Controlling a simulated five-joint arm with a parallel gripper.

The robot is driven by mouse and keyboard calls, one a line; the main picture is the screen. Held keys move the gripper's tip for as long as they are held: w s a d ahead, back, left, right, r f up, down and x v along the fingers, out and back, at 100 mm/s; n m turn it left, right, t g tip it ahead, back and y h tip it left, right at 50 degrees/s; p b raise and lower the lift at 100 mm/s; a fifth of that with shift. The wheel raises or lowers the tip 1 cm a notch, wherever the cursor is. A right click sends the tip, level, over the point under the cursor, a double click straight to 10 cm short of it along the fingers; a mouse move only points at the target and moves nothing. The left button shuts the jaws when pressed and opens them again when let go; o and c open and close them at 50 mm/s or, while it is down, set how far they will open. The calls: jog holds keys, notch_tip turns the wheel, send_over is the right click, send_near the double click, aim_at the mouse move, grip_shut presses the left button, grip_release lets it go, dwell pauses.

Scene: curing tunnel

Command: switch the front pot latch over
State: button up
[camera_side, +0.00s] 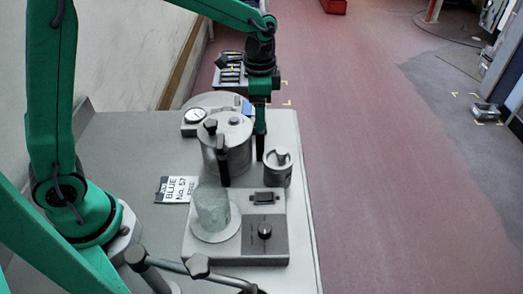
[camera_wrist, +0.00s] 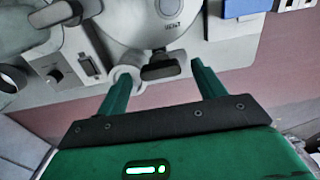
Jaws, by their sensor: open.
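The steel pot (camera_side: 226,150) stands on the bench, its round lid seen from above in the wrist view (camera_wrist: 135,22). A dark latch-like block (camera_wrist: 160,67) sits at the pot's rim, between the fingers in that picture. My gripper (camera_wrist: 161,69) is open, with nothing held. In the side view my gripper (camera_side: 260,150) hangs at the pot's right side, and its finger hides that part of the rim. Contact with the block cannot be told. A black handle (camera_side: 223,168) runs down the pot's near side. A smaller black piece (camera_side: 210,127) shows at its upper left.
A small canister (camera_side: 277,168) stands close to the right of the pot. Nearer are a grey unit with a rocker switch (camera_side: 264,198) and a knob (camera_side: 265,231), and a cloudy beaker (camera_side: 212,207). A gauge (camera_side: 194,116) stands behind. A label card (camera_side: 175,190) lies left.

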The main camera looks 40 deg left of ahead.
jog(key=shift+f, duration=0.35)
jog(key=c, duration=1)
